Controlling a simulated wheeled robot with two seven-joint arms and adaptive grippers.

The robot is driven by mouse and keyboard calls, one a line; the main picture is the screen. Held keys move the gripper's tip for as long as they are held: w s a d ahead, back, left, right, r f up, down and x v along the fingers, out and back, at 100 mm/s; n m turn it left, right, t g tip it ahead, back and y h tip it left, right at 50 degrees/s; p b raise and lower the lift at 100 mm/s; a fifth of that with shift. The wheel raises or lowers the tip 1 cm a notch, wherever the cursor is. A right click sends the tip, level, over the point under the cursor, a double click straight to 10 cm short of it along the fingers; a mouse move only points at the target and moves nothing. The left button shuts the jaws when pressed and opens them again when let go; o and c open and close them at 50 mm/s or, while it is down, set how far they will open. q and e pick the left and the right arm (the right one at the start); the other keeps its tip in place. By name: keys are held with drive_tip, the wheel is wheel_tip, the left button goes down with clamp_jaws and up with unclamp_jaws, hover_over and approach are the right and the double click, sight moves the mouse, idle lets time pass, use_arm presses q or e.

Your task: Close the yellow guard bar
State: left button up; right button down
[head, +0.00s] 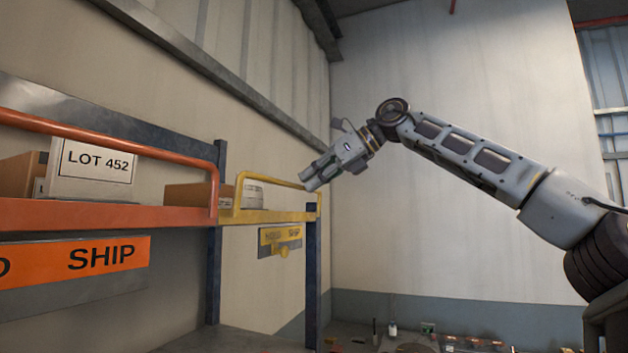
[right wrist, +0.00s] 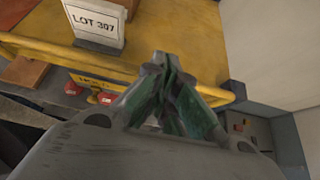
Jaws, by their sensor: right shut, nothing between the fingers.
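The yellow guard bar (head: 272,181) runs above the edge of a yellow shelf (head: 262,216) in the head view, its left end bent down to the shelf. My right gripper (head: 310,183) is shut and empty at the bar's right end. I cannot tell whether it touches the bar. In the right wrist view the shut fingertips (right wrist: 162,58) lie over the yellow shelf, near its right end. My left gripper is not in view.
A white LOT 307 carton (right wrist: 96,22) stands on the yellow shelf. At left, an orange bar (head: 100,137) fronts a LOT 452 carton (head: 92,169). A dark blue post (head: 313,270) supports the shelf's right end.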

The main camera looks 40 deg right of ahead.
drive_tip(key=shift+s+r, duration=0.1)
idle(0.7)
drive_tip(key=v, duration=1.1)
drive_tip(key=shift+s+d+r, duration=0.2)
drive_tip(key=shift+r, duration=0.05)
idle(0.5)
